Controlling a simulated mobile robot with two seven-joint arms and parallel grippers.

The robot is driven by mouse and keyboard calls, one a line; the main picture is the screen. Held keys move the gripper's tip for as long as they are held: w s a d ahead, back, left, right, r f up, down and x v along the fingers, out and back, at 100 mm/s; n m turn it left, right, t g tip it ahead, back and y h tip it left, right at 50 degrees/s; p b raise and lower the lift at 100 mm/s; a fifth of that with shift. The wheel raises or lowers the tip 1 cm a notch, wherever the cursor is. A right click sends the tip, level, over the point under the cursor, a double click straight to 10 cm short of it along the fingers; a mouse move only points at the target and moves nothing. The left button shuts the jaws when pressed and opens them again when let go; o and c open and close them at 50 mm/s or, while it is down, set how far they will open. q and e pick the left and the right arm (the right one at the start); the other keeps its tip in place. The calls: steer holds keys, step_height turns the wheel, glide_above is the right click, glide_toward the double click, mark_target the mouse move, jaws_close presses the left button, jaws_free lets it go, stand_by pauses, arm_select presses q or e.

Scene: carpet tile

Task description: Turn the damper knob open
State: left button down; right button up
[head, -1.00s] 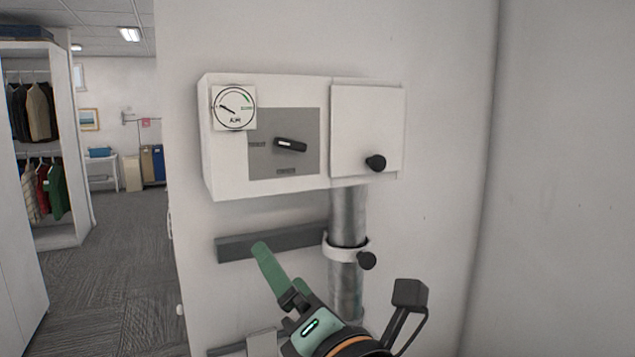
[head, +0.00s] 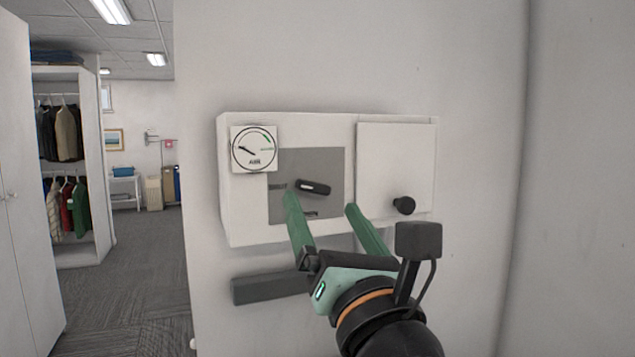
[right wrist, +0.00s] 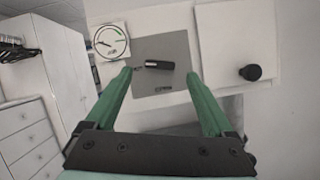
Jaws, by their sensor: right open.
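The damper knob is a black bar handle (head: 313,187) with a pale mark on it, set on a grey plate (head: 333,165) of the white wall box. It lies nearly level, tilted slightly down to the right. It also shows in the right wrist view (right wrist: 166,63). A round dial gauge (head: 254,149) sits on the box's upper left corner, its needle pointing to the upper left, away from the green arc. My right gripper (head: 319,200) is open and empty, its green fingers spread just below the knob. My left gripper is not in view.
A white door panel (head: 396,168) with a round black knob (head: 403,205) is on the right of the box. A dark grey bar (head: 270,288) is on the wall below. A wardrobe with hanging clothes (head: 65,190) stands far left. Carpet is clear left of the wall.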

mark_target(315, 192)
steer(key=shift+p+x, duration=0.45)
steer(key=shift+x, duration=1.7)
steer(key=c, duration=1.4)
